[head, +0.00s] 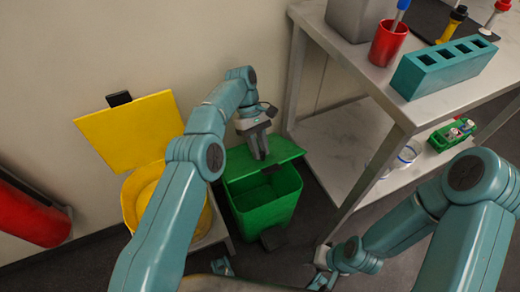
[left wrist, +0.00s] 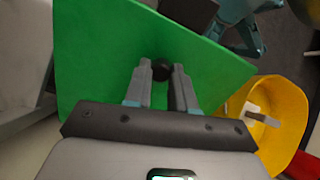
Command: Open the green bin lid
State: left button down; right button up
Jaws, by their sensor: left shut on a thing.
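The green bin (head: 275,212) stands on the floor between a yellow bin and the table. Its green lid (head: 284,151) is raised and tilted, so the dark inside shows at the front. My left gripper (head: 259,148) is over the lid. In the left wrist view its fingers (left wrist: 161,84) are shut on the small black knob (left wrist: 161,71) of the green lid (left wrist: 100,60). My right arm comes in from the right, and its end (head: 325,268) is low near the table leg; its finger state is unclear.
The yellow bin (head: 139,190) stands open on the left, its lid (head: 130,132) up near the wall. The table (head: 340,27) holds a red cup (head: 388,44) and a teal rack (head: 440,70). Its leg (head: 366,180) stands right of the green bin. A red cylinder (head: 30,215) is far left.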

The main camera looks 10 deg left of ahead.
dwell(0.3)
pick_arm(q)
jog(key=c, duration=0.9)
grip_release()
jog(key=shift+w, duration=0.1)
jog(key=shift+c, duration=0.2)
notch_tip(320, 180, up, 20)
jog(key=p, duration=1.3)
